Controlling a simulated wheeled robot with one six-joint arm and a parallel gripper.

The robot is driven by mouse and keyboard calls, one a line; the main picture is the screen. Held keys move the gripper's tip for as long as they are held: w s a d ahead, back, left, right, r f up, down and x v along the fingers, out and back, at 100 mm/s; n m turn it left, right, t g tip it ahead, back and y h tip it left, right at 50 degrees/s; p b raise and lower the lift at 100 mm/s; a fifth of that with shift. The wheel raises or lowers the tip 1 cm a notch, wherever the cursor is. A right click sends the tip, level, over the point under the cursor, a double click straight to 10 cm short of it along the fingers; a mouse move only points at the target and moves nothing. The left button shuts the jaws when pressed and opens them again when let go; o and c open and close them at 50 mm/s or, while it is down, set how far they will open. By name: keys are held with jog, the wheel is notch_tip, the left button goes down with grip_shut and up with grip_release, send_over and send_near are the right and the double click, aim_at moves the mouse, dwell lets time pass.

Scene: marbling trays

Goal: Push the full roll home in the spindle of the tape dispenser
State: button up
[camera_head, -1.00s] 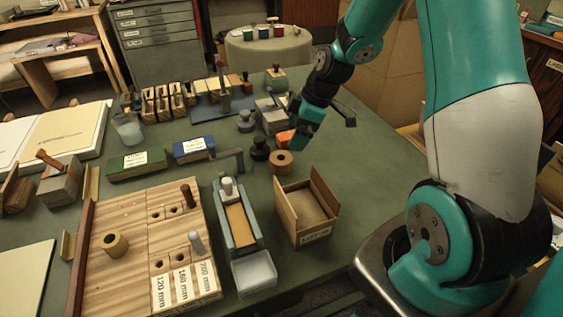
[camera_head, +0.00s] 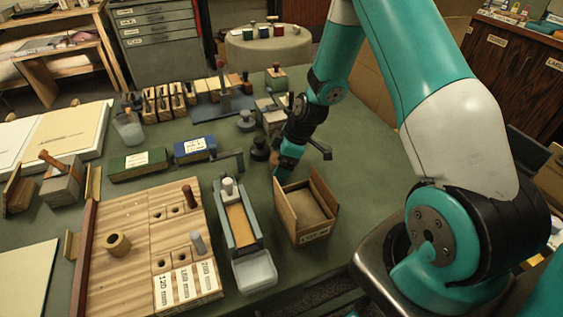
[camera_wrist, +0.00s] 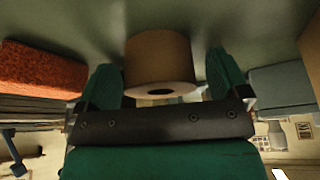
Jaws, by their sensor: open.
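A thick tan roll (camera_wrist: 160,62) with a small dark hole stands on the green table in the wrist view. My gripper (camera_wrist: 168,80) is open, with one finger on each side of the roll; small gaps seem to show, and contact cannot be told. In the head view my gripper (camera_head: 283,168) is low at the table and hides most of this roll. A long grey-sided holder with a brown strip (camera_head: 238,225), apparently the tape dispenser, lies left of the gripper.
An open wooden box (camera_head: 306,237) stands close in front of my gripper. Dark weights (camera_head: 260,148) stand beside the gripper. An orange-red block (camera_wrist: 45,70) is near one finger. The table is clear at right.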

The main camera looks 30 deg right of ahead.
jog(key=c, duration=1)
